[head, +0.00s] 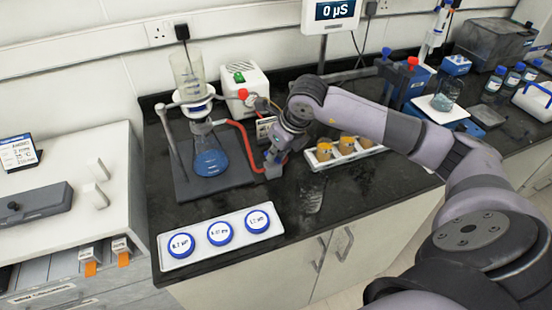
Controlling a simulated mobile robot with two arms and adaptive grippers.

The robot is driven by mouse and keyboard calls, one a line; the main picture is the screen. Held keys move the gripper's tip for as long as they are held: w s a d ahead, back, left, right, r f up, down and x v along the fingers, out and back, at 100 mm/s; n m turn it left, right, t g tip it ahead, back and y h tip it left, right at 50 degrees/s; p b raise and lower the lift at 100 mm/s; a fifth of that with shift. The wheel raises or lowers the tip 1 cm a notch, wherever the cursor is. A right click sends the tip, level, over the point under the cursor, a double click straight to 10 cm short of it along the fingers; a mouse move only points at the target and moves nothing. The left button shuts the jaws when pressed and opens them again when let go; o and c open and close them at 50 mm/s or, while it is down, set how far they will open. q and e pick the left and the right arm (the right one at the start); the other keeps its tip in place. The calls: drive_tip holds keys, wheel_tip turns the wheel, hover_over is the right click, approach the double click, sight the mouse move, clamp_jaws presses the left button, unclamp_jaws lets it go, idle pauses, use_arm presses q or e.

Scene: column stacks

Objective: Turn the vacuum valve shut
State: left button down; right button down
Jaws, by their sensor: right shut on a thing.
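My right gripper (275,156) reaches down from the right beside the filtration stand and is shut on the vacuum valve (272,172). The fingers hide most of the valve, so its handle angle cannot be told. A red hose (244,143) runs by the valve, near the flask (210,160) with blue liquid. The flask stands on a dark base under a clear funnel (188,72). A white pump box (246,88) with a green switch and a gauge stands behind. My left gripper is not in view.
A white tray (172,264) with several round blue-rimmed lids lies at the counter's front edge. A rack (322,161) with yellow-topped jars is right of the gripper, under my right arm.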

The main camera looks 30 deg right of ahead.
drive_tip(key=m+h+b, duration=0.1)
drive_tip(key=m+b, duration=0.1)
drive_tip(key=m, duration=0.1)
drive_tip(key=shift+a, duration=0.15)
drive_tip(key=shift+m+h+b, duration=0.5)
drive_tip(key=shift+m+b, duration=0.15)
drive_tip(key=shift+m, duration=0.35)
drive_tip(key=shift+r, duration=0.1)
drive_tip(key=c, duration=1.7)
unclamp_jaws()
drive_tip(key=shift+a, duration=0.1)
